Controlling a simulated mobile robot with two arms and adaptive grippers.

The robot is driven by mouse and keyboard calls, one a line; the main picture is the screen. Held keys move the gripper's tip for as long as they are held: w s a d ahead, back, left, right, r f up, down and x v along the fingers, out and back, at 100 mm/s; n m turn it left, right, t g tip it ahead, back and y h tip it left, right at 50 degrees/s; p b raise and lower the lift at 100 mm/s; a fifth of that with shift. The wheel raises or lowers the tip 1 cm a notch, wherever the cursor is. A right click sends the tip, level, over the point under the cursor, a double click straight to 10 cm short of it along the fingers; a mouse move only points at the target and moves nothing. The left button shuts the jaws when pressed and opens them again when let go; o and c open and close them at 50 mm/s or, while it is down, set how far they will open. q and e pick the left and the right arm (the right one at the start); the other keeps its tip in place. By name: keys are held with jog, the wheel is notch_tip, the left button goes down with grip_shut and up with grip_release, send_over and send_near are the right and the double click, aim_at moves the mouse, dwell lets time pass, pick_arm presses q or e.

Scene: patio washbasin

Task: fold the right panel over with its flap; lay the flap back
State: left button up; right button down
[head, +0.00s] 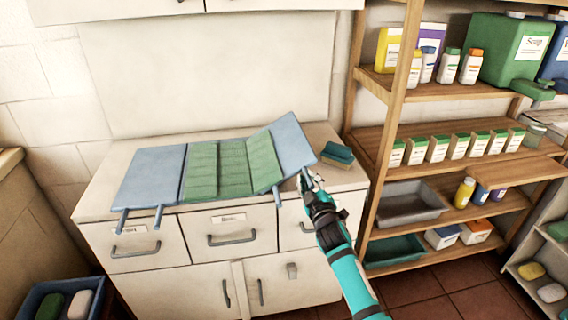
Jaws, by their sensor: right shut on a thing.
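A folding blue-and-green board lies on the white cabinet top (110,175). Its left blue panel (152,176) and green middle panel (217,170) lie flat. The right green panel (263,160) is tilted up, its right side raised. The blue flap (291,143) at its right edge is also raised off the top. Blue tabs stick out at the front, two from the left panel and one (277,196) by the right panel. My right gripper (306,180) is shut at the flap's front corner, apparently on its tab, which the fingers mostly hide. My left gripper is out of view.
A blue-green sponge (338,153) lies on the cabinet top just right of the flap. A wooden shelf (425,95) with bottles, boxes and trays stands close on the right. Drawer handles (232,239) jut out below the front edge.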

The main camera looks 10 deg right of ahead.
jog(key=shift+d+f, duration=0.1)
jog(key=shift+f, duration=0.5)
notch_tip(320, 180, down, 7)
jog(key=d+b, duration=0.1)
jog(key=b, duration=0.5)
jog(key=shift+r, duration=0.15)
jog(key=shift+d, duration=0.1)
jog(key=shift+c, duration=1.4)
grip_release()
jog(key=shift+w+d, duration=0.1)
